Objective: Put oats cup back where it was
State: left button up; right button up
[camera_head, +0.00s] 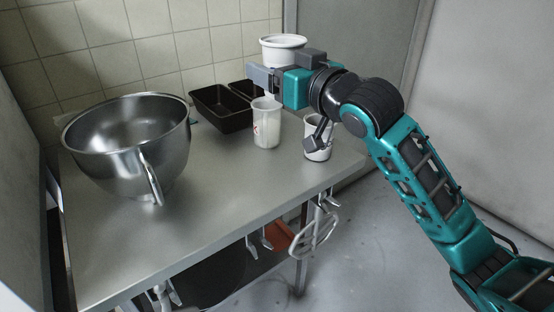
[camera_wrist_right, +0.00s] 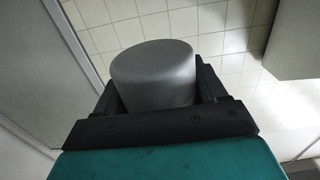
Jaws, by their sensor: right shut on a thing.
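A white cup (camera_head: 283,41), which I take to be the oats cup, is upright in the air above the back right of the steel table (camera_head: 225,190). My right gripper (camera_head: 265,78) is shut on it from the side. Gripper parts hide much of its lower body, and its contents do not show. In the right wrist view the cup (camera_wrist_right: 155,75) is a grey cylinder between the fingers, with no readable label. My left gripper is not in view.
Dark baking tins (camera_head: 222,108) are at the back. A big steel bowl (camera_head: 130,145) fills the left. The table's front middle is bare. Utensils hang at its front edge.

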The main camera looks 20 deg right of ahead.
notch_tip(320, 180, down, 13)
jog(key=b, duration=0.3)
jog(key=shift+s+b, duration=0.1)
jog(key=shift+b, duration=0.2)
notch_tip(320, 180, down, 5)
jog(key=shift+b, duration=0.8)
jog(key=shift+r, duration=0.1)
jog(key=o, duration=1.1)
jog(key=p+v, duration=0.1)
jog(key=v, duration=1.1)
